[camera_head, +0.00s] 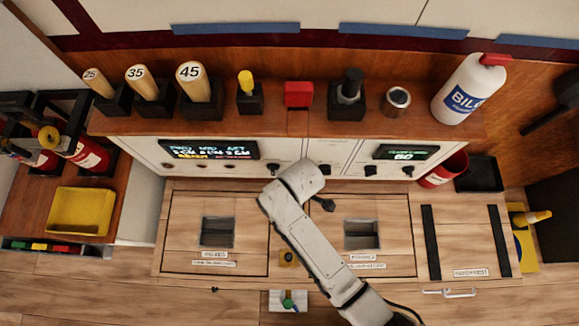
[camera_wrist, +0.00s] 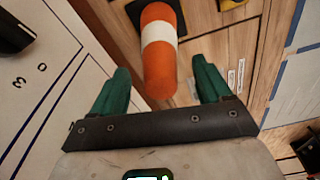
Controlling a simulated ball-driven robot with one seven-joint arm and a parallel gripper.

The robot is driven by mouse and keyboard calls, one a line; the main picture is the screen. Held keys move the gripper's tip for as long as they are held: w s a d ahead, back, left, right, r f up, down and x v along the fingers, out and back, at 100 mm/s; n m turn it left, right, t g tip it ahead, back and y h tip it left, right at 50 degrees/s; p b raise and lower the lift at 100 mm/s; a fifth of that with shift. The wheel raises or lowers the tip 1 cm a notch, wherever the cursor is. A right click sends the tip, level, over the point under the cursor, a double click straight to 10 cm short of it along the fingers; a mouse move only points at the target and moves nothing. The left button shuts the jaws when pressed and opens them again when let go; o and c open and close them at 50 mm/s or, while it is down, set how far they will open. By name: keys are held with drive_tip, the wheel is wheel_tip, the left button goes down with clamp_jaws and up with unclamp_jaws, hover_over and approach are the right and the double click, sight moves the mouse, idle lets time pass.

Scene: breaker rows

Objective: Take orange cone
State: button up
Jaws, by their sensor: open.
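The orange cone (camera_wrist: 158,38) has a white band and a dark square base. In the wrist view its orange near end lies between the two green fingers of my gripper (camera_wrist: 161,72), with a gap on each side. The fingers are open and do not appear to touch it. How far the cone stands from the fingers in depth is hard to tell. In the camera_head view I cannot make out the orange cone, and the gripper's fingers are hidden by my arm.
A white panel (camera_head: 272,165) with dark knobs and displays runs under a wooden shelf. The shelf holds numbered pegs (camera_head: 193,82), a red block (camera_head: 299,94) and a white bottle (camera_head: 466,92). A yellow tray (camera_head: 80,210) is at left; the wooden worktop (camera_head: 390,205) has recesses.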

drive_tip(key=f, duration=0.3)
drive_tip(key=shift+a+f, duration=0.1)
drive_tip(key=shift+a, duration=0.1)
clamp_jaws()
idle(0.6)
